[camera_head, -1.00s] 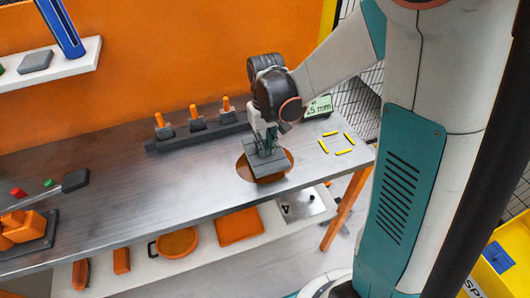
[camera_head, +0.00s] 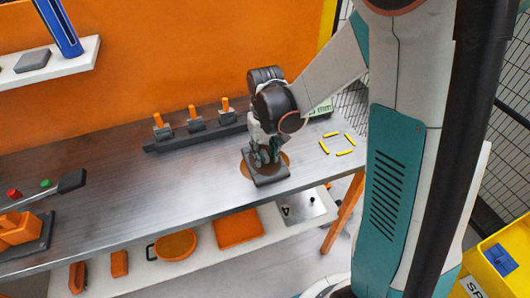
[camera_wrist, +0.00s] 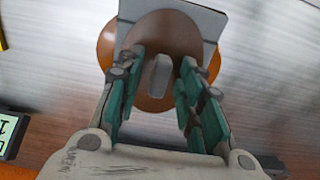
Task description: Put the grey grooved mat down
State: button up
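The grey mat (camera_head: 272,182) is a dark square plate at the right part of the bench, over a round orange-brown disc (camera_head: 285,158). Its grooves cannot be made out now. In the wrist view a grey plate edge (camera_wrist: 205,18) shows at the top, over the orange disc (camera_wrist: 104,48). My gripper (camera_head: 265,160) is low over the mat, pointing down. In the wrist view my gripper (camera_wrist: 158,68) has its fingers apart, with a small pale upright piece between them and gaps on both sides. The fingers hide part of the mat.
A dark rail with orange-handled clamps (camera_head: 195,125) runs along the bench's back. Yellow strips (camera_head: 345,153) mark a square at right, near a green-edged sign (camera_head: 320,108). Orange parts (camera_head: 20,228) and a dark-ended lever (camera_head: 72,181) are at left. The bench's middle (camera_head: 150,185) is clear.

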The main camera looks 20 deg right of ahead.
aim_at(265, 154)
jog(key=shift+r, duration=0.1)
notch_tip(265, 154, up, 12)
jog(key=p, duration=0.4)
jog(key=s+r+t, duration=0.7)
jog(key=s+r, duration=0.2)
jog(key=s, duration=0.6)
jog(key=shift+r, duration=0.35)
jog(key=shift+f+b, duration=0.75)
jog(key=shift+f, duration=0.05)
